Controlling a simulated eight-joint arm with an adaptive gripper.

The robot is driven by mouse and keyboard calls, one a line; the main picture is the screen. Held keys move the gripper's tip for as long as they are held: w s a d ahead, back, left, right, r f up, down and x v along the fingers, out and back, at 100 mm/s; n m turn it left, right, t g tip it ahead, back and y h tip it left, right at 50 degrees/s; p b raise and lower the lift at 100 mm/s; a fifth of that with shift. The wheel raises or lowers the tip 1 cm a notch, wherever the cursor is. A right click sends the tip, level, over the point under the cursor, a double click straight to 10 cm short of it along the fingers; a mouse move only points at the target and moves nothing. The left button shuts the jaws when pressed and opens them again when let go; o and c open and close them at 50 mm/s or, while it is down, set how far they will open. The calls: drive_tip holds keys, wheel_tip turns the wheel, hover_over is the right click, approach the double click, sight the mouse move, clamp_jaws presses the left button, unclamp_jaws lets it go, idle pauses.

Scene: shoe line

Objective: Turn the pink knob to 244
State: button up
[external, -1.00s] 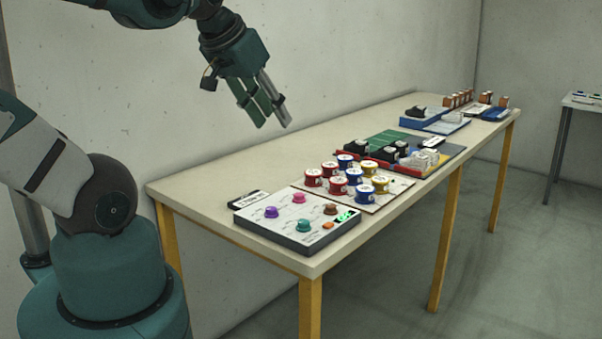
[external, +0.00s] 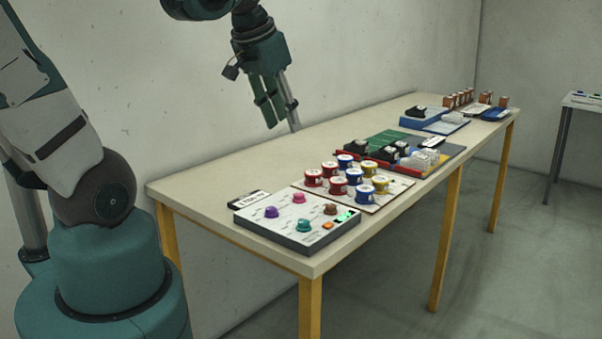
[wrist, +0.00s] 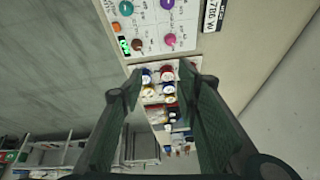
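The pink knob (external: 299,198) stands on the white control panel (external: 262,226) at the near end of the table, behind the teal knob (external: 303,225) and right of the purple knob (external: 271,212). In the wrist view the pink knob (wrist: 169,39) is near the top, beyond my fingers. A brown knob (external: 331,209) and a lit green display (external: 345,216) are on the same panel; the digits are too small to read. My gripper (external: 281,117) is open and empty, pointing down above the table's back part, well above and apart from the panel.
Several red, blue and yellow spools (external: 337,186) stand on a board right of the panel. A black label block (external: 249,199) lies behind the panel. Trays with dark and clear items (external: 397,151) lie farther along the table (external: 217,179). The wall is behind my gripper.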

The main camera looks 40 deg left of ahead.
drive_tip(key=w, duration=0.2)
drive_tip(key=m+g+p, duration=0.3)
drive_tip(key=m+g, duration=0.1)
drive_tip(key=g, duration=0.1)
approach(299, 194)
drive_tip(key=shift+s+d+f, duration=0.1)
idle(0.4)
drive_tip(key=shift+f, duration=0.15)
drive_tip(key=shift+f+b, duration=0.55)
drive_tip(key=shift+f, duration=3.2)
drive_tip(key=c, duration=0.9)
